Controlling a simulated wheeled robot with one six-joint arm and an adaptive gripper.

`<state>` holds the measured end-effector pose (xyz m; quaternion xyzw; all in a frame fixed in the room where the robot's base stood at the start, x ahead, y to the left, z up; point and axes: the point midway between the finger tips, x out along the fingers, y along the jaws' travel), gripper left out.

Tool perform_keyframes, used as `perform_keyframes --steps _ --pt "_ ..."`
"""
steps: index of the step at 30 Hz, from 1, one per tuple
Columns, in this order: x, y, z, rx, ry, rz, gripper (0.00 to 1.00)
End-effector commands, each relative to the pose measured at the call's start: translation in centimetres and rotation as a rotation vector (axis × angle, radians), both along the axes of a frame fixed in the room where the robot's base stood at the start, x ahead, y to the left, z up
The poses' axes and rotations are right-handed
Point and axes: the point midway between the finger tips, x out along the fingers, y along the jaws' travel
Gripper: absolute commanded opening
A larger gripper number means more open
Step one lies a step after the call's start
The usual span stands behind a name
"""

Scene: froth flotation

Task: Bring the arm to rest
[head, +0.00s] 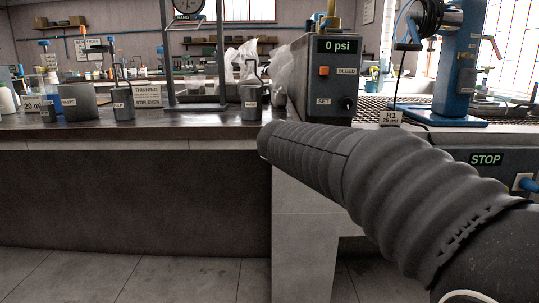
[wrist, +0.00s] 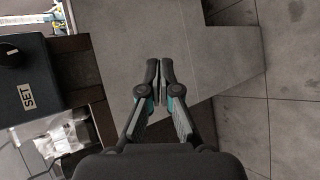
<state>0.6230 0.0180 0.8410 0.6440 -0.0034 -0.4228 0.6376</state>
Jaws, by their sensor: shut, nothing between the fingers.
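My gripper (wrist: 160,84) shows in the wrist view, its two fingers together and nothing between them. It hangs in open air over the grey floor and a grey bench panel, apart from any object. In the head view my arm, in a ribbed dark sleeve, reaches from the lower right towards the bench edge. The gripper itself is hidden there.
A pressure box (head: 340,75) reading 0 psi stands on the bench (head: 200,128) behind my arm; its SET side (wrist: 28,80) is at the wrist view's left. A blue stand (head: 458,60) is at right. Several labelled containers line the bench at left. Floor (head: 130,278) in front is clear.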

Motion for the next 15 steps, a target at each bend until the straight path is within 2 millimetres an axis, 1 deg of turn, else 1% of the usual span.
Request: perform_keyframes --steps 1,2,3,5,6,8,9,11,12,14,15 --pt "-2.5 -0.5 -2.0 0.108 0.016 -0.046 0.0" --pt "-3.8 -0.6 -3.3 0.176 0.025 -0.077 0.0" --pt "-5.8 -0.7 -4.8 0.265 0.036 -0.121 0.0" --pt "-8.9 -0.8 -7.0 0.395 0.05 -0.194 0.0" --pt "-11.0 -0.8 -8.3 0.481 0.058 -0.244 0.0" --pt "-14.0 -0.8 -10.1 0.596 0.068 -0.32 0.0" --pt "-15.9 -0.7 -11.1 0.67 0.073 -0.369 0.0" --pt "-18.7 -0.5 -12.6 0.77 0.078 -0.44 0.0" --pt "-20.5 -0.4 -13.4 0.832 0.08 -0.484 0.0" --pt "-23.0 -0.2 -14.6 0.918 0.08 -0.547 0.0" --pt "-24.6 -0.1 -15.2 0.969 0.079 -0.583 0.0"
